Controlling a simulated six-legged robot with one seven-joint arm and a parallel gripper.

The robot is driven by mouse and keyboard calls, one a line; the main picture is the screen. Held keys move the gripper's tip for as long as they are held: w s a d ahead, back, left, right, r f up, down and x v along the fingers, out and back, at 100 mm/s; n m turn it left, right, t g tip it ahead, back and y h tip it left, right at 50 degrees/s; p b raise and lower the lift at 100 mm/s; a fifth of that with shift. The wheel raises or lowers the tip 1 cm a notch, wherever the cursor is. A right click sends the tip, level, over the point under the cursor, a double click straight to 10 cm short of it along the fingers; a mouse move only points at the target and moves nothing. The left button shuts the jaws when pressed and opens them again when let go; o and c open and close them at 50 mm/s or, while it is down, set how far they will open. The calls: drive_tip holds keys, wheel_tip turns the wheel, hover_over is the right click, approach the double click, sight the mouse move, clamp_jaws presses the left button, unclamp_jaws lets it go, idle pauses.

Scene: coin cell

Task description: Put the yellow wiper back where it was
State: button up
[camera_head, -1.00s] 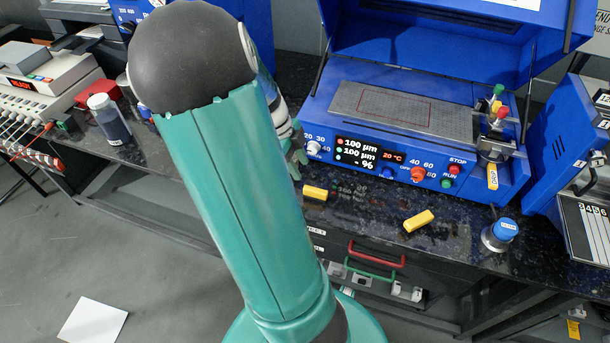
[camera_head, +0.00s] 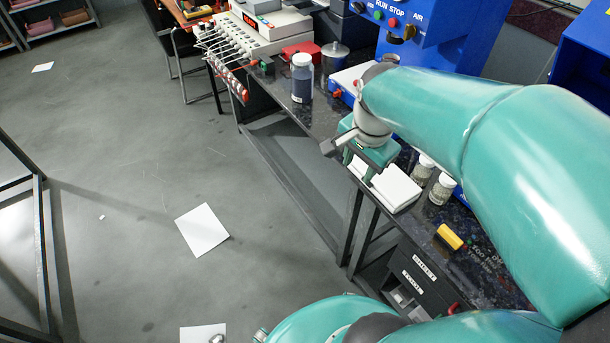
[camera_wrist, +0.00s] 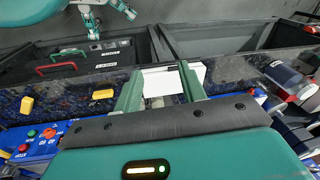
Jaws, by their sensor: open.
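A small yellow block (camera_head: 449,236) lies near the bench's front edge in the head view, beside white lettering. The wrist view shows two yellow pieces, one nearer my gripper (camera_wrist: 103,94) and one farther left (camera_wrist: 27,105). I cannot tell which is the wiper. My gripper (camera_head: 358,165) is open, with its fingers over or beside a white block (camera_head: 388,188) at the front of the bench. In the wrist view my gripper (camera_wrist: 160,74) has the white block (camera_wrist: 158,84) showing between and beyond its fingers. No yellow piece is between the fingers.
Small glass jars (camera_head: 440,188) stand right of the white block. A larger dark-filled bottle (camera_head: 302,80) stands farther back on the bench. Blue machines line the back. Labelled drawers (camera_head: 412,275) lie under the bench front. The floor to the left is mostly clear.

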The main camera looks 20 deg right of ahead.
drive_tip(key=s+a+r+n+t, duration=0.1)
drive_tip(key=s+a+r+n, duration=0.1)
drive_tip(key=a+n, duration=0.4)
drive_tip(key=s+a+r+n+t, duration=0.2)
drive_tip(key=a+r+n, duration=0.2)
drive_tip(key=a+n, duration=0.3)
drive_tip(key=shift+s+a+r+n+t, duration=0.2)
drive_tip(key=shift+a+n+t, duration=0.1)
drive_tip(key=shift+n, duration=0.3)
drive_tip(key=shift+c, duration=0.5)
drive_tip(key=shift+d, duration=0.15)
